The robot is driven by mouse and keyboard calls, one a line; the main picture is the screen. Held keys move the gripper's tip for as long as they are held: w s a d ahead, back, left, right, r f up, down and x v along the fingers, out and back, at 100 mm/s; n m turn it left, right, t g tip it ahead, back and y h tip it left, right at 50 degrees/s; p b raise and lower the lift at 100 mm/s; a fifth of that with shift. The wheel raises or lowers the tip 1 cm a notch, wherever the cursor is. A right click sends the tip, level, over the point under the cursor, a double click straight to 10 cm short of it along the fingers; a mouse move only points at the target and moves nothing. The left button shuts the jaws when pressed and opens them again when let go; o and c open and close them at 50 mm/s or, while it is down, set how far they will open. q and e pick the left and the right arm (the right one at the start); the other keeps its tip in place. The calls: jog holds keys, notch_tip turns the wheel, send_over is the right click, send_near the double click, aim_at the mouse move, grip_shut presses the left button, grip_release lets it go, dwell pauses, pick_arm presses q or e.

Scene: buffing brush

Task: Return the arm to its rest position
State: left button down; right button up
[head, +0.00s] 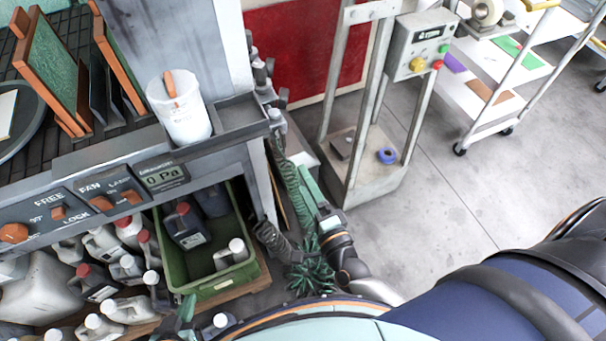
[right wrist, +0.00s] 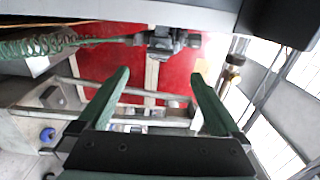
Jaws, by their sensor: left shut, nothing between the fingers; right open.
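My right gripper (head: 308,185) is beside the right end of the grey workbench, close to a green coiled hose (head: 288,172). In the right wrist view its two green fingers (right wrist: 161,73) are spread apart with nothing held between them. Beyond them are a red panel (right wrist: 105,60) and a grey metal frame. My right forearm comes up from the lower middle of the head view. My left gripper (head: 187,308) shows only in part at the bottom edge, in front of the green crate (head: 216,285). It is shut and empty.
A white cup (head: 181,112) holding an orange-handled tool stands on the bench. Several bottles fill the space below. A green bristly thing (head: 312,268) is beside my right arm. A metal stand (head: 365,180) and white cart (head: 490,100) are behind. Floor (head: 450,200) at right is clear.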

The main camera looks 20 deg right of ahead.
jog(key=s+f+n+g+y+p, duration=0.1)
jog(key=s+f+n+g, duration=0.3)
jog(key=n, duration=0.5)
jog(key=s+d+f+n+g+p, duration=0.1)
jog(key=s+f+n+g, duration=0.3)
jog(key=s+n, duration=0.3)
jog(key=n, duration=0.3)
jog(key=shift+s+g+y, duration=0.4)
jog(key=shift+f, duration=0.1)
